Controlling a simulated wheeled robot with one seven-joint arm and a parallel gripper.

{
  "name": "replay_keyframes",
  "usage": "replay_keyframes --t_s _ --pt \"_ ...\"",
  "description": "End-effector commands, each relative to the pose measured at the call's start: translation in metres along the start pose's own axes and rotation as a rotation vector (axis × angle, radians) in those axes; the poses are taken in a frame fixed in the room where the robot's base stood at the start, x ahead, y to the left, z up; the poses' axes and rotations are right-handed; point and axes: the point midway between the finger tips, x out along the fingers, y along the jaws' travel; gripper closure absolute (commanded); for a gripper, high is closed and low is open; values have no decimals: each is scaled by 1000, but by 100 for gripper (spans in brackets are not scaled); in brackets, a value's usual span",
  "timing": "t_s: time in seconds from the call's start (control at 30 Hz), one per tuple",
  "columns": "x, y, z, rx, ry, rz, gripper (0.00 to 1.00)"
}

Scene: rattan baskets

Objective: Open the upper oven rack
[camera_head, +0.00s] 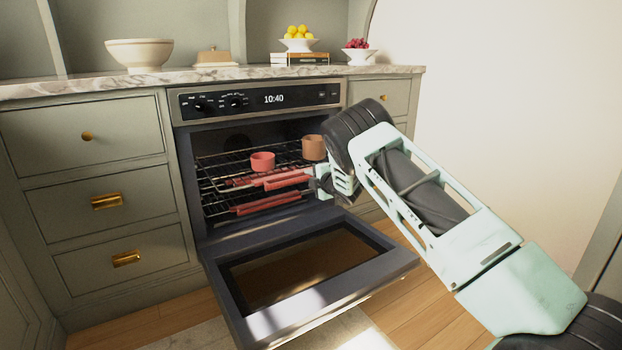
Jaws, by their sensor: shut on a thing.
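The oven (258,101) stands open, with its door (312,271) folded down. The upper oven rack (222,163) has a red strip (285,180) at its front edge and bears a pink cup (262,162) and a brown cup (313,147). My gripper (316,184) is at the right end of this front edge, shut on the rack. The fingertips are small and partly hidden, so the exact grip is unclear. A lower rack (215,209) with another red strip (268,203) sits below.
Drawers with brass handles (107,201) stand left of the oven. The marble counter (60,86) above holds a white bowl (138,54), a butter dish (212,58) and fruit bowls (298,44). The open door juts out below my gripper over the wooden floor (420,322).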

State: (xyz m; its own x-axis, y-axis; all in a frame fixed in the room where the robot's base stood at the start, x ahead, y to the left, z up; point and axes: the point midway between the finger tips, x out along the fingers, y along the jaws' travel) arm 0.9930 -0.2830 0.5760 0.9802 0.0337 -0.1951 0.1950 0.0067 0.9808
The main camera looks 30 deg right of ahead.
Motion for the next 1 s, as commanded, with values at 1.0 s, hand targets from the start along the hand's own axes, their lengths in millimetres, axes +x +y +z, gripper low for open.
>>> replay_keyframes --t_s 1.0 --pt "-86 3 0 2 -2 -3 61"
